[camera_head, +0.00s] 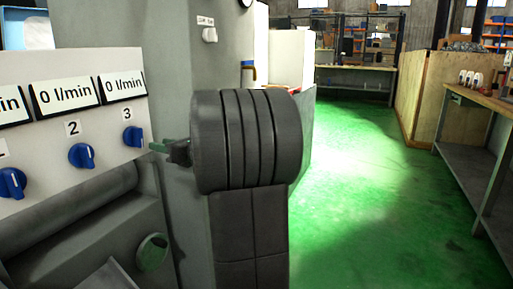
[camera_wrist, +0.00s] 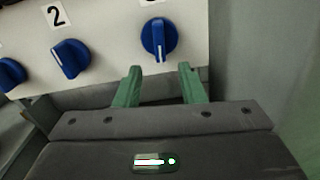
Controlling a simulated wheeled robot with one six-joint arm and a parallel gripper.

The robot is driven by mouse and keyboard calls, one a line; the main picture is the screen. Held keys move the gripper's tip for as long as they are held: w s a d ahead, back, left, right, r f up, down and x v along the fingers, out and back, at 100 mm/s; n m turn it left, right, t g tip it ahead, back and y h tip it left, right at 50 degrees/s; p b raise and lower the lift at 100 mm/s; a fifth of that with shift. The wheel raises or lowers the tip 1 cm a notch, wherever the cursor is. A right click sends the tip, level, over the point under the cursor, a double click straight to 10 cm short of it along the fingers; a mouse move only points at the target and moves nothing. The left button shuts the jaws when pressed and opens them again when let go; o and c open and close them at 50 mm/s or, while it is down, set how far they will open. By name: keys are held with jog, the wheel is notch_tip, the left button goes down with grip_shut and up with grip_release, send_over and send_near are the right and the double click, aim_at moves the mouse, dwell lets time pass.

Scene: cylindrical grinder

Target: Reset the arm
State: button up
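My gripper (camera_wrist: 160,82) shows in the wrist view with its two green fingers apart and nothing between them. It points at the blue knob under the label 3 (camera_wrist: 158,40), which is just beyond the fingertips and apart from them. In the head view my arm's dark grey links stand in the middle, and a green finger of my gripper (camera_head: 159,147) shows beside the panel, just right of knob 3 (camera_head: 134,136). The other finger is hardly visible there.
The white panel (camera_head: 60,68) carries flow displays and more blue knobs, among them knob 2 (camera_head: 82,155). A grey machine body (camera_head: 180,75) stands behind my arm. To the right are open green floor (camera_head: 370,200), a workbench (camera_head: 475,110) and a wooden partition (camera_head: 425,95).

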jog(key=b+x, duration=0.1)
jog(key=x, duration=0.8)
jog(key=shift+d, duration=0.1)
jog(key=p, duration=0.2)
send_near(141, 140)
jog(key=b+x, duration=0.1)
jog(key=x, duration=0.4)
jog(key=b+x, duration=0.1)
jog(key=x, duration=0.4)
jog(key=shift+f+b, duration=0.2)
jog(key=shift+b, duration=0.15)
jog(key=shift+d+r+m, duration=0.1)
jog(key=shift+r+m, duration=0.05)
jog(key=shift+m, duration=0.25)
jog(key=m, duration=0.6)
jog(key=shift+s, duration=0.1)
